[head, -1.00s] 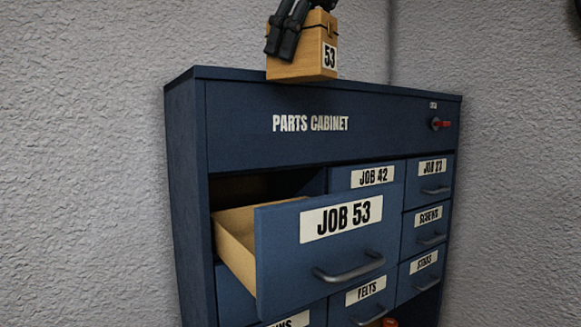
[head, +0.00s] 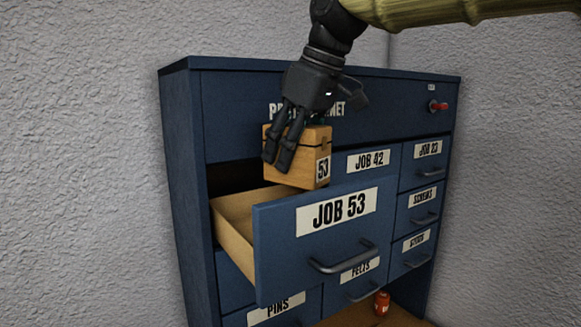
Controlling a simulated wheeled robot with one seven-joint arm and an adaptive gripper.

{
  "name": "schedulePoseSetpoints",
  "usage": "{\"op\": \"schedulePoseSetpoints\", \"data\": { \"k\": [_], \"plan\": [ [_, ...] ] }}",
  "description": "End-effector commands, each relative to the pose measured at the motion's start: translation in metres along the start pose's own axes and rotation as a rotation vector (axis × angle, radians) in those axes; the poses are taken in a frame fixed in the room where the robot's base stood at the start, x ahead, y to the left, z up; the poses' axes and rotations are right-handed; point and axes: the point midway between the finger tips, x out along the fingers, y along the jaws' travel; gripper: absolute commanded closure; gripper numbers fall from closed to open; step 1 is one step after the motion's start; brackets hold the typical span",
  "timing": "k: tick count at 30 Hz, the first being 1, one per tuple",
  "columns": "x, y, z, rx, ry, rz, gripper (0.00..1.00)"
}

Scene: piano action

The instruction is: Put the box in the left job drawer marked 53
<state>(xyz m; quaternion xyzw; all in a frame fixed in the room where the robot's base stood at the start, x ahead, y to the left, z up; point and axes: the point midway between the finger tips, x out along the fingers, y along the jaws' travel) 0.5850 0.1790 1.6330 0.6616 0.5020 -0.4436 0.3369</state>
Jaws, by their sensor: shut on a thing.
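The wooden box (head: 310,168) has a white label reading 53 on its right side. My gripper (head: 283,150) is shut on it from above, with dark fingers over its left front. The box is held upright, above or partly within the opening of the drawer marked JOB 53 (head: 264,232); its lower edge is close to the top of the drawer front, and I cannot tell its exact height. The drawer is pulled out at the upper left of the cabinet. Its pale wooden left side shows, but most of its inside is hidden.
The blue parts cabinet (head: 183,170) stands against grey textured walls. The JOB 42 drawer (head: 335,172) and the other drawers are closed. A red knob (head: 438,106) is at the upper right. A small orange-red item (head: 382,303) stands in the open space below the drawers.

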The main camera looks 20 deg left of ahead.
Motion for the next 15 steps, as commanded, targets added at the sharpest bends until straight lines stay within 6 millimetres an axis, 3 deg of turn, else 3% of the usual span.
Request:
{"op": "schedulePoseSetpoints", "data": {
  "k": [8, 15],
  "plan": [
    [0.014, 0.0, 0.006, 0.001, 0.0, 0.0, 0.8],
    [0.039, 0.0, 0.016, 0.001, 0.0, -0.001, 0.8]
  ]
}}
